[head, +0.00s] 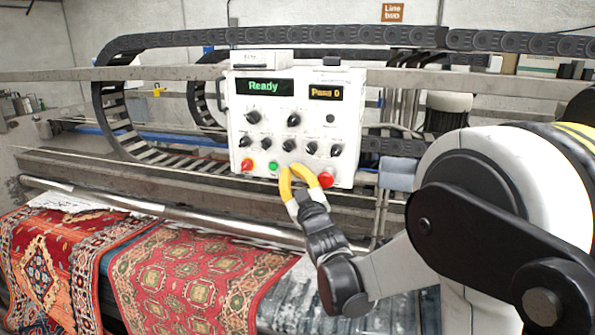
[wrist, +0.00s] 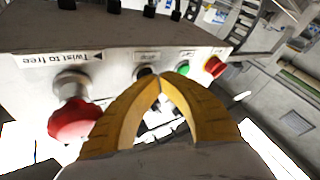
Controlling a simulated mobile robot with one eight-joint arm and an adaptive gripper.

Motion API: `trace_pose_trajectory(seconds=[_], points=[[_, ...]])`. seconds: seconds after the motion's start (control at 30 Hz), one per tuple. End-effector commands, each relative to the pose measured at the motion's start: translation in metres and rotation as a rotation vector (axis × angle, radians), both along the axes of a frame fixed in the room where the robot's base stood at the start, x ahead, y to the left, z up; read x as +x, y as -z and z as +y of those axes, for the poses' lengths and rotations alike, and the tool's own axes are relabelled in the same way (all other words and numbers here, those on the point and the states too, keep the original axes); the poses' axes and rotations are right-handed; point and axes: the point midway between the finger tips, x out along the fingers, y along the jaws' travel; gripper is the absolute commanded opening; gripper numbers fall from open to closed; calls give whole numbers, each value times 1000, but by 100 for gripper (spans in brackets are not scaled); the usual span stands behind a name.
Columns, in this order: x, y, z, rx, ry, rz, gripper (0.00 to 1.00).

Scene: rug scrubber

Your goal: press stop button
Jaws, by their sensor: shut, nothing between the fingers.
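The white control panel (head: 238,122) faces me in the head view. Along its bottom edge sit a red knob (head: 247,165), a green button (head: 272,167) and a large red mushroom button (head: 326,180). The wrist view shows this row inverted: red mushroom button (wrist: 75,120) marked "Twist to free", a small dark button (wrist: 145,72) with a small label I cannot read surely, the green button (wrist: 184,70) and the red knob (wrist: 215,66). My gripper (head: 298,167) is shut and empty. Its yellow tips (wrist: 160,82) are close to the dark button; I cannot tell whether they touch.
The panel's displays read "Ready" (head: 264,87) and "Pass 0" (head: 327,93). Several black knobs sit above the button row. Black cable chains (head: 120,128) curve behind the panel.

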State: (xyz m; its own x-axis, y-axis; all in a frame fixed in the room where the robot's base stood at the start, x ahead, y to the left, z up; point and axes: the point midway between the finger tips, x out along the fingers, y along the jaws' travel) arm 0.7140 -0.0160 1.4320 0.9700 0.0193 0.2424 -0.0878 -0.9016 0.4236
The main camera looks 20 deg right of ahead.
Motion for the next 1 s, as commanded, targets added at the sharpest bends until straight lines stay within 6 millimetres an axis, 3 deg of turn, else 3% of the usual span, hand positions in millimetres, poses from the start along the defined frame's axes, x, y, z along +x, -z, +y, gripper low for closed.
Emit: trace_pose_trajectory(seconds=[1.0], points=[[-23, 1, 16, 2, -1, 0, 0]])
